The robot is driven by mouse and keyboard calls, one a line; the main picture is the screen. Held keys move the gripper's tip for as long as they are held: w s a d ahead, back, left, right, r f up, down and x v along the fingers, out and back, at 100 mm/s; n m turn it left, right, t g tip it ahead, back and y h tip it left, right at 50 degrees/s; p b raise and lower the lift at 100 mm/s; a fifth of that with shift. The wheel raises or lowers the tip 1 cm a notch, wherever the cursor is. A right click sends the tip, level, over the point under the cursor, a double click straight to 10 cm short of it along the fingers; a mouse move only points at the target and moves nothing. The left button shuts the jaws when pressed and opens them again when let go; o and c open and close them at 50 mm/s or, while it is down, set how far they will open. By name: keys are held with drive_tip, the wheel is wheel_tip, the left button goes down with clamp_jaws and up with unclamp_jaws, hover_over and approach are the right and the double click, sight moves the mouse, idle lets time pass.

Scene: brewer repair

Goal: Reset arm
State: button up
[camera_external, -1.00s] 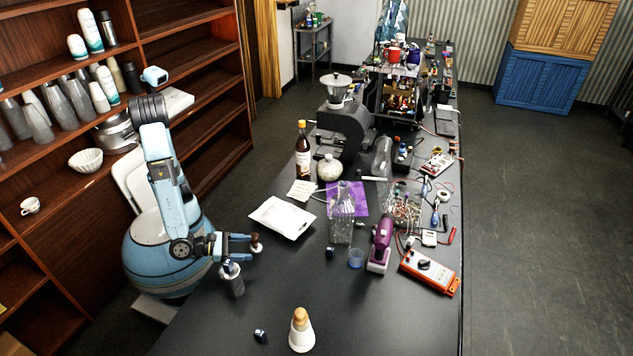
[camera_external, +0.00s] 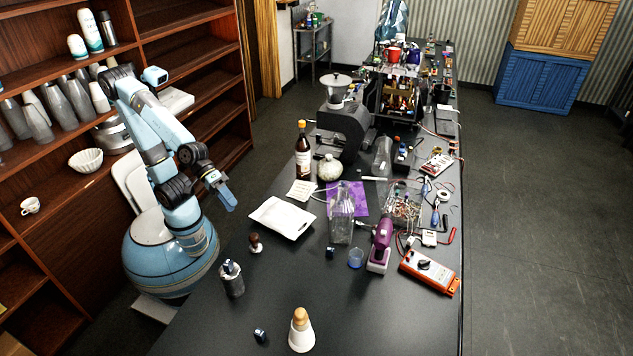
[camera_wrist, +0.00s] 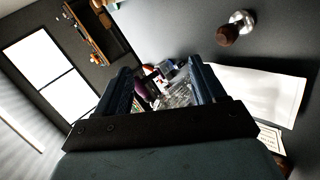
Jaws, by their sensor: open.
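My gripper (camera_external: 229,200) is raised above the table's left edge, in front of my blue base. In the wrist view my gripper (camera_wrist: 160,88) has its two fingers apart with nothing held between them; the clutter beyond shows through the gap. A small tamper with a brown wooden handle (camera_external: 255,243) stands on the table below and to the right of my gripper. The tamper also shows in the wrist view (camera_wrist: 229,35), at the upper right, clear of the fingers.
A dark metal canister (camera_external: 232,280) stands near the table's left edge. A white bag (camera_external: 283,217) lies behind the tamper. A glass bottle (camera_external: 342,225), purple tool (camera_external: 382,240) and orange meter (camera_external: 430,271) are further right. The shelf (camera_external: 190,60) stands behind my arm.

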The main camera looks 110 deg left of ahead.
drive_tip(key=s+a+m+g+y, duration=0.3)
drive_tip(key=s+a+m, duration=0.8)
drive_tip(key=s, duration=0.5)
drive_tip(key=shift+s+a+r+m+g, duration=0.2)
drive_tip(key=shift+a+m+g, duration=0.2)
drive_tip(key=shift+a+g, duration=0.25)
